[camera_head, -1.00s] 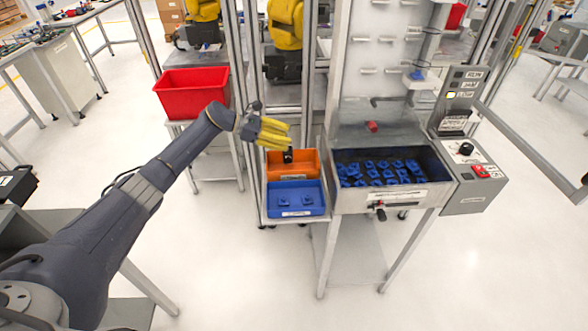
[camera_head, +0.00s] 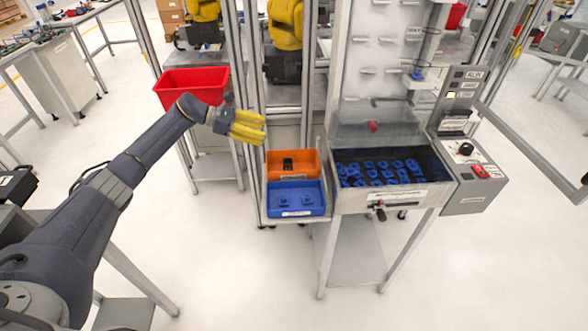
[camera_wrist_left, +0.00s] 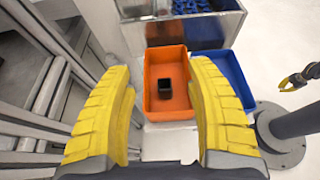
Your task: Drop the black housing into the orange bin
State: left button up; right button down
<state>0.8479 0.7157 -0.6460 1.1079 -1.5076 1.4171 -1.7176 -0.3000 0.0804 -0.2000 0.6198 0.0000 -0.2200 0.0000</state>
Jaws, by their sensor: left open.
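The black housing (camera_head: 288,164) lies inside the orange bin (camera_head: 309,172), on its floor. In the left wrist view the black housing (camera_wrist_left: 165,89) sits near the middle of the orange bin (camera_wrist_left: 152,62), with its square opening visible. My left gripper (camera_head: 264,129) has yellow fingers and is up and to the left of the bin, apart from it. In the left wrist view my left gripper (camera_wrist_left: 165,110) is open and empty, its two fingers wide apart on either side of the bin. My right gripper is not clearly seen in the head view.
A blue bin (camera_head: 296,211) with small blue parts stands directly in front of the orange bin. A metal tray (camera_head: 390,198) of several blue parts is to the right. A red bin (camera_head: 190,80) stands at the left. Metal frame posts (camera_head: 256,100) rise close by. A dark gripper with yellow tips (camera_wrist_left: 300,79) shows at the right of the wrist view.

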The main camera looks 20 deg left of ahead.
pick_arm(q)
jog(key=shift+v, duration=1.75)
